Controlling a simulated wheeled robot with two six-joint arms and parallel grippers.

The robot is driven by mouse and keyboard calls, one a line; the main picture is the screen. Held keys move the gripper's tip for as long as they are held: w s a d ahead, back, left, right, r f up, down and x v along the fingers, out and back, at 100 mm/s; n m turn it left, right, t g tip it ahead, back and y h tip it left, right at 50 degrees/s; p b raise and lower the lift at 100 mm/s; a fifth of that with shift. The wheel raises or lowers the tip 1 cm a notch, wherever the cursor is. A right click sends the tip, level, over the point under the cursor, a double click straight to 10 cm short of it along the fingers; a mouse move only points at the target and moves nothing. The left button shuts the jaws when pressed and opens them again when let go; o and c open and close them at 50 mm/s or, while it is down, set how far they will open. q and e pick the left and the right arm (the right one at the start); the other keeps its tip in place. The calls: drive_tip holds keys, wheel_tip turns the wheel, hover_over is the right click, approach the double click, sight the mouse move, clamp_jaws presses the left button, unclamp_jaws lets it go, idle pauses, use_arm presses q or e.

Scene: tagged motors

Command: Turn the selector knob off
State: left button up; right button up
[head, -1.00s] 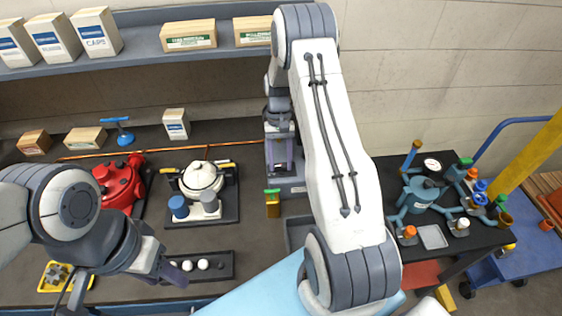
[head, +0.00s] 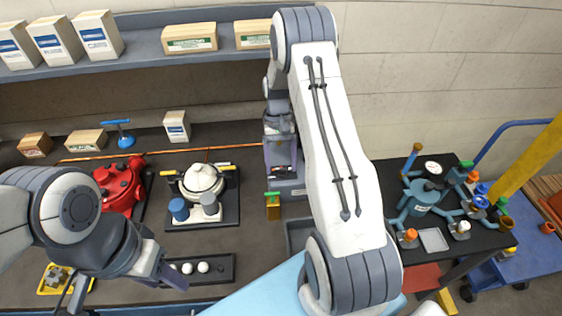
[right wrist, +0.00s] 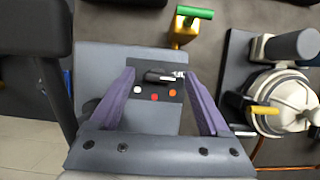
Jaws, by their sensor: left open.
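The selector knob (right wrist: 158,76) is a black bar on the dark face of a grey control box (right wrist: 95,65), lying crosswise in the right wrist view. White, red and orange round buttons (right wrist: 153,97) sit in a row beside it. My right gripper (right wrist: 160,80) is open, its purple fingers apart on either side of the knob, with no visible contact. In the head view the right gripper (head: 281,160) is over the control box (head: 292,188), and the knob cannot be made out. My left gripper (head: 172,276) is open and empty near the bench's front edge.
A yellow block with a green handle (head: 273,206) stands close to the box. A white round-bodied unit (head: 203,178) and a red motor (head: 120,185) are to its left. A black tray with white balls (head: 218,270) lies in front. A shelf (head: 150,48) runs behind.

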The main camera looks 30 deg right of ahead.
drive_tip(key=b+v, duration=0.3)
drive_tip(key=v, duration=0.7)
drive_tip(key=shift+r, duration=0.2)
drive_tip(key=shift+w, duration=0.15)
drive_tip(key=s+a+r+n+t+h+b, duration=0.1)
drive_tip(key=s+a+r+n, duration=0.2)
drive_tip(key=a, duration=0.7)
drive_tip(key=s+a+r+n+t+b, duration=0.1)
drive_tip(key=s+a+n+b, duration=0.3)
drive_tip(key=a, duration=0.6)
drive_tip(key=s+a+f+n, duration=0.1)
drive_tip(key=s+a, duration=0.1)
drive_tip(key=s, duration=0.4)
drive_tip(key=s+a+f+n+t, duration=0.1)
drive_tip(key=s+a+n, duration=0.1)
drive_tip(key=s, duration=0.5)
drive_tip(key=s+a+f+n+t, duration=0.1)
drive_tip(key=s+a+n, duration=0.1)
drive_tip(key=s+a, duration=0.2)
drive_tip(key=s, duration=0.3)
drive_tip(key=shift+s+f, duration=0.15)
drive_tip(key=shift+f, duration=0.25)
drive_tip(key=shift+a, duration=0.1)
